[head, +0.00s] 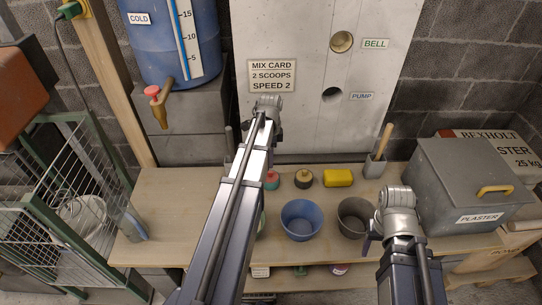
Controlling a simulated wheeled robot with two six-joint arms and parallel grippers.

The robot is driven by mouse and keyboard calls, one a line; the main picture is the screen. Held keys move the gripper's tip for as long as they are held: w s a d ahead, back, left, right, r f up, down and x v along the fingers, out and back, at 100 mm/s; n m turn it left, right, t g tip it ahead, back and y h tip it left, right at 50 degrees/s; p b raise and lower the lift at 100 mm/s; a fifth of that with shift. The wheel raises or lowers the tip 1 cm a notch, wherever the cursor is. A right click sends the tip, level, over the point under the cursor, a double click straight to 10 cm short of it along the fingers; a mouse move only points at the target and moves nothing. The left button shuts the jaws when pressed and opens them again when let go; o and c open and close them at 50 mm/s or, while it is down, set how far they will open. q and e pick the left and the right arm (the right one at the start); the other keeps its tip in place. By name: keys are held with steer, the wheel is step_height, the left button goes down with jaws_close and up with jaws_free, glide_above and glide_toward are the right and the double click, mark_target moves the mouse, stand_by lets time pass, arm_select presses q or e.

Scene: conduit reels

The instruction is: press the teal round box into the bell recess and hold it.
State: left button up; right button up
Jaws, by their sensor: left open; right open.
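The bell recess (342,41) is a round brass-coloured spot beside the BELL label on the pale upright panel. A small round thing with a red top and a teal side (271,180) stands on the bench, partly hidden by my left arm; I cannot tell if it is the teal round box. My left gripper (268,108) is raised in front of the panel, below the mix card and left of the bell recess; its fingers hardly show. My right gripper (373,230) is low over the bench, beside the grey bowl. Both grippers are open, and nothing shows in them.
A dark pump hole (332,94) is below the bell recess. A plaster bin (466,180) stands right, a blue water barrel (165,40) left.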

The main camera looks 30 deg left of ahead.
arm_select(q)
steer(key=shift+f+b, duration=3.6)
steer(key=shift+f, duration=0.3)
steer(key=shift+c, duration=0.3)
jaws_close()
steer(key=shift+r+p, duration=1.05)
steer(key=shift+r+p, duration=2)
